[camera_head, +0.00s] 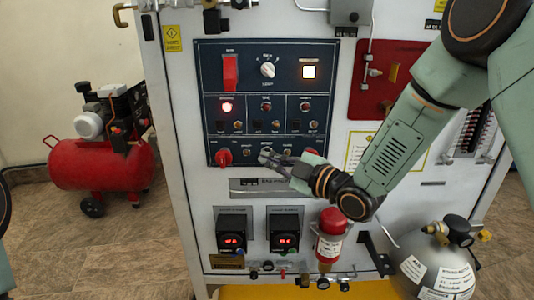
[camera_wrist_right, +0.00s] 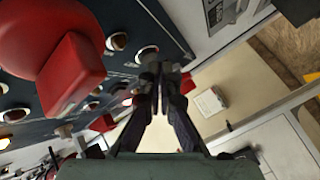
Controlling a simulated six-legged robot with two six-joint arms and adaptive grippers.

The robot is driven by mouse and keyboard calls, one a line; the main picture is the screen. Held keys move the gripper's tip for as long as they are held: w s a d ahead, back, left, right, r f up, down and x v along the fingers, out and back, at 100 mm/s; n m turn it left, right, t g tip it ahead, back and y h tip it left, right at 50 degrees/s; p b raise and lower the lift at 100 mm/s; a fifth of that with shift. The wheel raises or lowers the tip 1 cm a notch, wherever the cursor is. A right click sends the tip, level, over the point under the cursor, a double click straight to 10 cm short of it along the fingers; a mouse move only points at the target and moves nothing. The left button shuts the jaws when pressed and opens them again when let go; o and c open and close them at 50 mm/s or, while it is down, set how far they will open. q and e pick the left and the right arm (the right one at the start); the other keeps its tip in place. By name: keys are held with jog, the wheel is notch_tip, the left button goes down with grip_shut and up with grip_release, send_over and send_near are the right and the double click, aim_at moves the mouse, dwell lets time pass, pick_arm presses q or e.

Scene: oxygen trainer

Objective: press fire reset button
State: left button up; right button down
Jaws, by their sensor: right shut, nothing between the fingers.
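The dark blue control panel (camera_head: 285,88) is on the upper front of the white cabinet. Its bottom row holds a red knob (camera_head: 223,157) at the left, small round buttons in the middle and a red part at the right, partly behind my gripper. The labels are too small to read, so I cannot tell which button is the fire reset. My right gripper (camera_head: 267,157) is shut and empty, its tips at the middle of that row. In the right wrist view the shut fingertips (camera_wrist_right: 160,78) are close to a silver-rimmed button (camera_wrist_right: 147,54); contact is unclear. My left gripper is out of view.
A red switch cover (camera_head: 230,72), a lit square lamp (camera_head: 309,71) and a lit red lamp (camera_head: 227,107) are higher on the panel. Below are two displays (camera_head: 284,240), a red extinguisher-like bottle (camera_head: 329,238) and a silver tank (camera_head: 432,268). A red compressor (camera_head: 100,165) stands left.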

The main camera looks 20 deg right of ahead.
jog(key=shift+w+d, duration=0.15)
jog(key=shift+w, duration=0.25)
dwell(0.5)
jog(key=shift+s, duration=0.2)
jog(key=shift+s+a, duration=0.2)
jog(key=shift+s, duration=0.4)
jog(key=shift+s+a+p, duration=0.15)
jog(key=shift+s+a, duration=0.1)
jog(key=shift+s, duration=0.55)
jog(key=shift+s+a+p, duration=0.1)
jog(key=shift+s+a, duration=0.1)
jog(key=shift+s, duration=0.6)
jog(key=shift+s+a+p, duration=0.15)
jog(key=shift+s+a, duration=0.1)
jog(key=shift+s, duration=0.55)
